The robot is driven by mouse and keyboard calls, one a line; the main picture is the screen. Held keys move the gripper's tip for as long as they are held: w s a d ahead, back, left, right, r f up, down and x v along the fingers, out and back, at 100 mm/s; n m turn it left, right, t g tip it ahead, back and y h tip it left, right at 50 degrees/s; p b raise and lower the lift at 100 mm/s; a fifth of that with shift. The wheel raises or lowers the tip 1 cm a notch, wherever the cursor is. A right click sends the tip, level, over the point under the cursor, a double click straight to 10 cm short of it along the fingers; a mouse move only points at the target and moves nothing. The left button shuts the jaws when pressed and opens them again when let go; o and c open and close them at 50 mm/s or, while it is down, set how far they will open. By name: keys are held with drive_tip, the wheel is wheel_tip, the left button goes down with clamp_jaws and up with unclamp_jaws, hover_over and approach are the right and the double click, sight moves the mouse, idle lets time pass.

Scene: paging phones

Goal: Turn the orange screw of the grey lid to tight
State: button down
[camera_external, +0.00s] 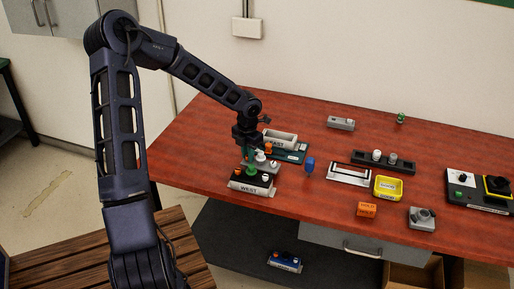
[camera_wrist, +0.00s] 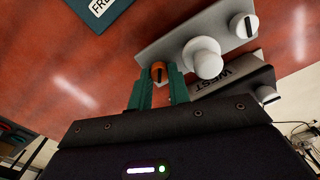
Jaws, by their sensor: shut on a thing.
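The grey lid (camera_wrist: 165,48) is a long plate with a white knob (camera_wrist: 203,58) in its middle and a white slotted screw (camera_wrist: 243,25) at one end. The orange screw (camera_wrist: 158,69) is at its other end, with a dark slot. My gripper (camera_wrist: 160,83) has its green fingers shut on the orange screw, one on each side, and they hide part of it. In the external view, my gripper (camera_external: 249,170) points down at the left end of the grey lid (camera_external: 273,166), and the orange screw is hidden there. How deep the screw sits cannot be told.
A blue piece (camera_external: 310,164), a white frame (camera_external: 348,175) and a yellow tray (camera_external: 388,187) are right.

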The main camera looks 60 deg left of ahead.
drive_tip(key=m, duration=0.4)
drive_tip(key=shift+m, duration=0.3)
drive_tip(key=shift+a+m, duration=0.1)
drive_tip(key=shift+m, duration=2.2)
drive_tip(key=c, duration=1.6)
unclamp_jaws()
wheel_tip(320, 180, up, 11)
drive_tip(key=shift+f, duration=0.1)
